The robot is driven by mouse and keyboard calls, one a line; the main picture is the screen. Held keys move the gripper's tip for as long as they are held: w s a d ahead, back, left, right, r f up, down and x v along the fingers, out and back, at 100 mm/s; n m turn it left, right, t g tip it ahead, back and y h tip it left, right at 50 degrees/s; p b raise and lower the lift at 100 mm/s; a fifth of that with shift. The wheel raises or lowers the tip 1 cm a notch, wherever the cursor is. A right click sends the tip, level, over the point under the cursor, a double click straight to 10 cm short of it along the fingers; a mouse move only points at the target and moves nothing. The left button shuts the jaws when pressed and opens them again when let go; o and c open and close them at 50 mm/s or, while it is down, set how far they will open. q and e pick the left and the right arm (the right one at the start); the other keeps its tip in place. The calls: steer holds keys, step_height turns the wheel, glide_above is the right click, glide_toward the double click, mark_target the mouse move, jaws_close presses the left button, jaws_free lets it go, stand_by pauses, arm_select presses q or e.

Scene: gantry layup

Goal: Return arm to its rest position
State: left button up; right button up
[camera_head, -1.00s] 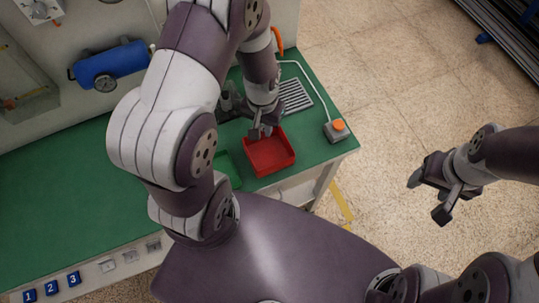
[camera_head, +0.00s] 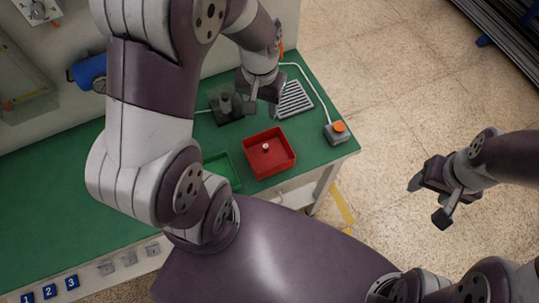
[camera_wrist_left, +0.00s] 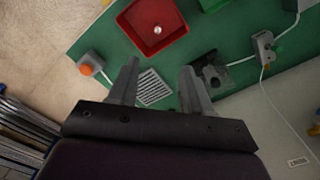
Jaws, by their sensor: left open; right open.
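My left arm comes in from the left in the head view and reaches over the green bench. Its gripper (camera_head: 262,103) is open and empty, above the bench between a dark fixture and a metal grille. In the left wrist view the two fingers of this gripper (camera_wrist_left: 158,85) stand apart with nothing between them. My right gripper (camera_head: 432,200) is open and empty, held over the bare floor at the right.
A red tray (camera_head: 290,158) holds a small pale part (camera_head: 265,147). A green tray (camera_head: 232,184) sits beside it. The dark fixture (camera_head: 226,106), grille (camera_head: 294,100) and orange-button box (camera_head: 337,132) stand on the bench (camera_head: 60,190).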

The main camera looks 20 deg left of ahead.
arm_select(q)
step_height(320, 180, up, 3)
steer(key=shift+f, duration=0.2)
steer(key=shift+m+t, duration=0.5)
steer(key=shift+t, duration=0.2)
steer(key=s+d+f, duration=0.1)
steer(key=s+f+b, duration=0.1)
steer(key=s+d+f, duration=0.1)
steer(key=s, duration=0.1)
steer(key=shift+d+b, duration=0.35)
stand_by(0.3)
